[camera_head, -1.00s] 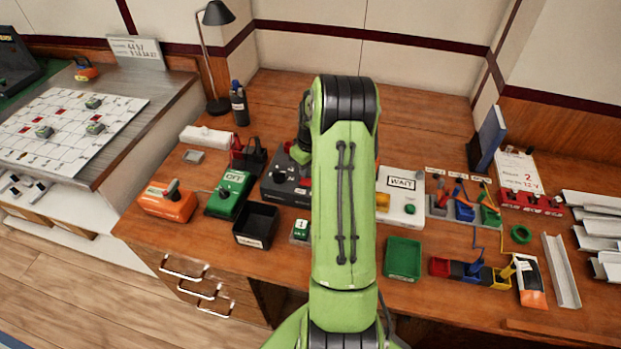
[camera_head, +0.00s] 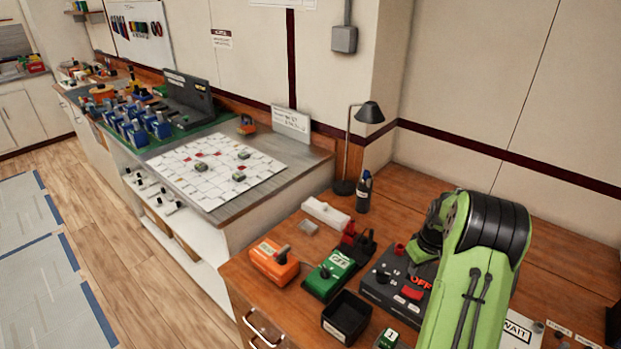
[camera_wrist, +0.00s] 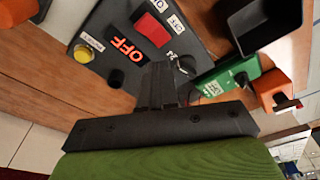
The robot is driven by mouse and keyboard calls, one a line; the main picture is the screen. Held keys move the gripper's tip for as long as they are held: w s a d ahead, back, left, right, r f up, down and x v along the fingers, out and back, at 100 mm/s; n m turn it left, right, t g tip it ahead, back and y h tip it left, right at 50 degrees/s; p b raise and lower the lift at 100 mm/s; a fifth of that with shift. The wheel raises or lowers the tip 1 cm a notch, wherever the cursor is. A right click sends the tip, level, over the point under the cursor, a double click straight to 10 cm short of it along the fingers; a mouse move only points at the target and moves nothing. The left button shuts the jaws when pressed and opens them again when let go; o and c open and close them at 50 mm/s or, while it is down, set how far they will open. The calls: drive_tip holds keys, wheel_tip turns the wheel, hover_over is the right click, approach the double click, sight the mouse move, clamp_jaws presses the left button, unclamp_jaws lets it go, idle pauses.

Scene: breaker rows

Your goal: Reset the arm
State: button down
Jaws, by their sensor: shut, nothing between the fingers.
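My gripper (camera_wrist: 158,72) is shut and empty in the wrist view, its fingers over the near edge of a dark control box. The dark control box (camera_head: 378,287) sits on the wooden bench, partly hidden by my green arm in the head view. In the wrist view it carries a lit OFF display (camera_wrist: 125,48), a red switch (camera_wrist: 152,29) and a yellow button (camera_wrist: 82,54). I cannot tell whether the fingers touch the box. In the head view my arm bends over the bench at the right and hides the gripper.
A green box (camera_head: 331,275), an orange box (camera_head: 273,264) and a black open bin (camera_head: 346,317) stand left of the control box. A desk lamp (camera_head: 369,112) and a dark bottle (camera_head: 364,192) stand behind. A white grid board (camera_head: 217,176) lies on the left counter.

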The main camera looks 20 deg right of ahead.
drive_tip(key=s+a+r+t+h, duration=0.1)
drive_tip(key=s+a+r, duration=0.2)
drive_tip(key=a+r, duration=1.55)
drive_tip(key=s+a+r+t+y, duration=0.1)
drive_tip(key=s+a+r+t, duration=0.1)
drive_tip(key=s+a, duration=1.1)
drive_tip(key=s, duration=0.3)
drive_tip(key=shift+s+t, duration=0.15)
drive_tip(key=shift+t, duration=0.25)
